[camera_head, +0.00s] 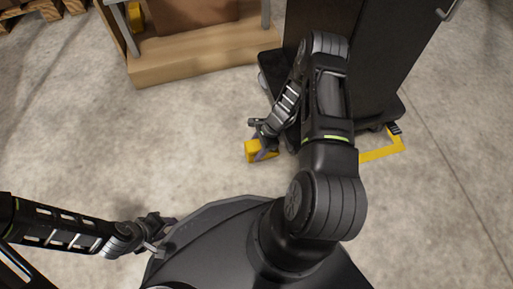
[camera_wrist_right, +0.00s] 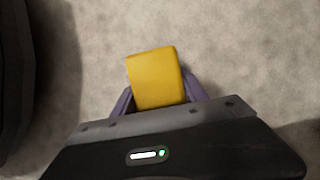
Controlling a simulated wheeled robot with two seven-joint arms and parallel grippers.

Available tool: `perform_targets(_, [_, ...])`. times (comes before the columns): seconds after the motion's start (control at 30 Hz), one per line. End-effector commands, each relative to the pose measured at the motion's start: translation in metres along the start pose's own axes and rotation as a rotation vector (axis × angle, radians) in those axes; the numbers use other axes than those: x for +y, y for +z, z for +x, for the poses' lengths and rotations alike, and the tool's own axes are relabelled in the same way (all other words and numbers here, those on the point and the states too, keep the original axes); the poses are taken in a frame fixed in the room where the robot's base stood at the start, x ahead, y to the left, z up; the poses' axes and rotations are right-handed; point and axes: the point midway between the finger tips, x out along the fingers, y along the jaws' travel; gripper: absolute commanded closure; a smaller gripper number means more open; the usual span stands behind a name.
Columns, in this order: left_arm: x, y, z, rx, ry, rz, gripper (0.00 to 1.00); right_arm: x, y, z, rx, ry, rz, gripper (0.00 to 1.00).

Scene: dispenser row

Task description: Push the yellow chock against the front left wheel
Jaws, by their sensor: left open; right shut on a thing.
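The yellow chock (camera_head: 251,151) is on or just above the concrete floor, left of the dark wheeled cabinet (camera_head: 377,55). My right gripper (camera_head: 263,147) is shut on it. In the right wrist view the chock (camera_wrist_right: 154,72) sits between the two purple fingertips (camera_wrist_right: 158,96), with its far part sticking out past them. A gap of floor shows between the chock and the dark shape at that view's left edge. The cabinet's front left wheel is hidden or too dark to make out behind my right arm. My left gripper (camera_head: 158,229) is open and empty, low at the left.
A wooden platform (camera_head: 190,65) with metal posts stands at the back left, with a yellow item (camera_head: 135,16) on it. A pallet is at the top left. Floor at left is clear.

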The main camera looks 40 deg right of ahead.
Motion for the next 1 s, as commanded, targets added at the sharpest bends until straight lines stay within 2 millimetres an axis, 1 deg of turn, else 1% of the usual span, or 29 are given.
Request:
perform_targets(0.03, [-0.0019, -0.0003, 0.005, 0.001, 0.001, 0.0, 0.59, -0.0004, -0.0024, 0.0062, 0.0, -0.001, 0.0, 1.0])
perform_targets(0.2, [-0.0032, -0.001, 0.0087, 0.001, 0.002, -0.001, 0.59, -0.0003, -0.005, 0.0124, -0.001, -0.001, 0.0, 1.0])
perform_targets(0.57, [-0.003, -0.0012, 0.0085, 0.001, 0.003, -0.001, 0.59, -0.0001, -0.0052, 0.013, 0.0, 0.0, 0.0, 1.0])
perform_targets(0.6, [-0.003, -0.0012, 0.0085, 0.001, 0.003, -0.001, 0.59, -0.0002, -0.0052, 0.0129, 0.0, 0.0, 0.0, 0.46])
perform_targets(0.87, [-0.0031, -0.001, 0.0086, 0.001, 0.002, -0.001, 0.59, 0.0, -0.0053, 0.013, 0.0, 0.0, 0.0, 0.25])
perform_targets(1.0, [-0.0031, -0.001, 0.0086, 0.001, 0.002, -0.001, 0.59, 0.0, -0.0054, 0.013, 0.0, 0.0, 0.0, 0.24])
